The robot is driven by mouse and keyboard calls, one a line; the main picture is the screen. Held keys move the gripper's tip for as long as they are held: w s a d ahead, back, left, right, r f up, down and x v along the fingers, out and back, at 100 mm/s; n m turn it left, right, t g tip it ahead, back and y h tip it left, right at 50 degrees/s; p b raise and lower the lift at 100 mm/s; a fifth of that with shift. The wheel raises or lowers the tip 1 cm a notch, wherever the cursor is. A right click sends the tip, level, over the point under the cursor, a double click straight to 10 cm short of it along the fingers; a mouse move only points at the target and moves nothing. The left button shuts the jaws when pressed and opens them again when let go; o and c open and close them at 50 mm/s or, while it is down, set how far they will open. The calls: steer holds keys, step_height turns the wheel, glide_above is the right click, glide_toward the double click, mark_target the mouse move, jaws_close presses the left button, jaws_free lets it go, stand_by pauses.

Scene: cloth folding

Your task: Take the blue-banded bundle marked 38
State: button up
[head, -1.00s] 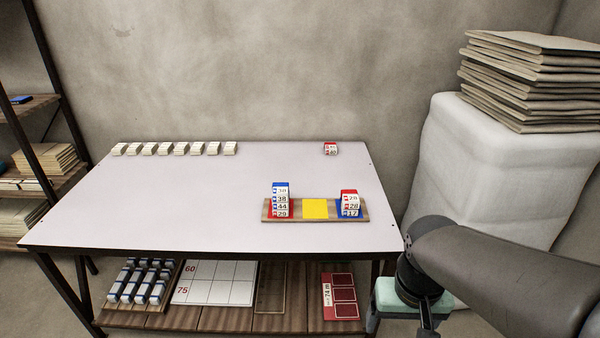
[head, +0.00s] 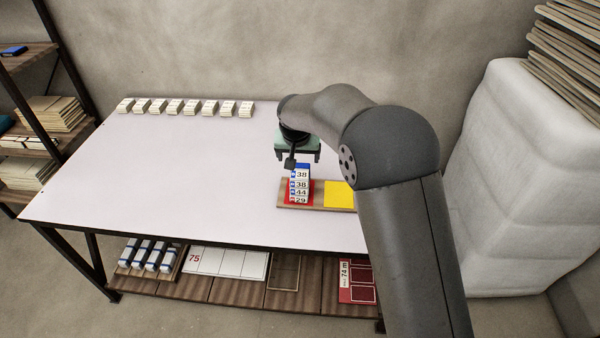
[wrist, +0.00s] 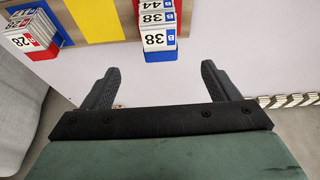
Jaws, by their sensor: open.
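A stack of numbered bundles stands on the red square at the left end of a wooden board (head: 283,206). Its labels read 38, 38, 44 and 29 from the top down in the head view. The top blue-banded bundle marked 38 (head: 302,174) has a blue top; in the wrist view this bundle (wrist: 158,40) is nearest the jaws, with another 38 beyond it. My gripper (head: 297,158) is above and just behind the stack. In the wrist view my gripper (wrist: 160,67) is open and empty, its fingers apart from the bundles.
A yellow square (head: 339,194) lies mid-board. A second stack with a red-banded 28 (wrist: 27,42) stands at the other end, hidden by my arm in the head view. Several pale blocks (head: 184,107) line the table's back edge. The table's left side (head: 170,170) is clear.

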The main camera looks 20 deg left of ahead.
steer(key=p, duration=0.1)
glide_above(300, 171)
steer(key=s, duration=0.3)
steer(key=f, duration=0.5)
steer(key=shift+w+d+f, duration=0.1)
steer(key=shift+d+f, duration=0.15)
steer(key=shift+d, duration=0.1)
steer(key=shift+w+p+x, duration=0.2)
steer(key=shift+p+x, duration=0.7)
steer(key=shift+x, duration=1.9)
steer(key=shift+r, duration=0.1)
steer(key=c, duration=1.1)
